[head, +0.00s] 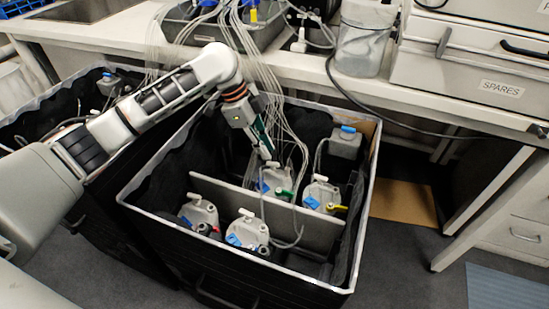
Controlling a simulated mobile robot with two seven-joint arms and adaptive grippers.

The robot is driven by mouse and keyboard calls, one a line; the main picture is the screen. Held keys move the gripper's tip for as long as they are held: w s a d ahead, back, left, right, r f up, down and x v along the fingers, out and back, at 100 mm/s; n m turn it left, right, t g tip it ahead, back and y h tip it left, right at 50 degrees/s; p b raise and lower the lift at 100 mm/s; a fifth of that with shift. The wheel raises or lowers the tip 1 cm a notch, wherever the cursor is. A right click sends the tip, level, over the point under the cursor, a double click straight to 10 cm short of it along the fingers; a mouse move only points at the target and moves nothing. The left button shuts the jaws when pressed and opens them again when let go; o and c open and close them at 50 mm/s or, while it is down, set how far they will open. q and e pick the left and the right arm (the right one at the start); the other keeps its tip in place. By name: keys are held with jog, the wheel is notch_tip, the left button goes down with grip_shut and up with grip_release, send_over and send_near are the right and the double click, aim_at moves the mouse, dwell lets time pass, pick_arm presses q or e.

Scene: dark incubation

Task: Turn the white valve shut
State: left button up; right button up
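My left gripper (264,147) reaches down into the black-lined crate (130,207) from above. Its dark fingers point at the top of a whitish bottle (273,181) with a green valve lever (285,193) in the rear compartment. A small pale piece (273,164) shows just under the fingertips; it may be the white valve, but it is too small to be sure. I cannot tell whether the fingers touch it or how far apart they are. My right gripper is not in view.
Another bottle (321,193) with a yellow lever (338,208) stands to the right. Two bottles stand before the grey divider (310,228). A grey container (345,143) sits in the back right corner. Thin tubes (283,105) hang from the bench (310,68) into the crate beside my gripper.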

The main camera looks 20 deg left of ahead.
aim_at(273, 163)
pick_arm(q)
jog(key=b+x, duration=0.1)
jog(key=x, duration=0.4)
jog(key=shift+a+f, duration=0.1)
jog(key=shift+f, duration=0.15)
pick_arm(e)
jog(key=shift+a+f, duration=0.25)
pick_arm(q)
grip_shut()
jog(key=shift+w+r+m+p, duration=0.1)
jog(key=shift+r+m+p, duration=0.25)
jog(key=shift+m, duration=0.15)
jog(key=shift+f+m+g+p, duration=0.2)
jog(key=shift+m+g+p, duration=0.1)
jog(key=shift+m+g, duration=0.25)
jog(key=shift+f+m, duration=0.25)
grip_release()
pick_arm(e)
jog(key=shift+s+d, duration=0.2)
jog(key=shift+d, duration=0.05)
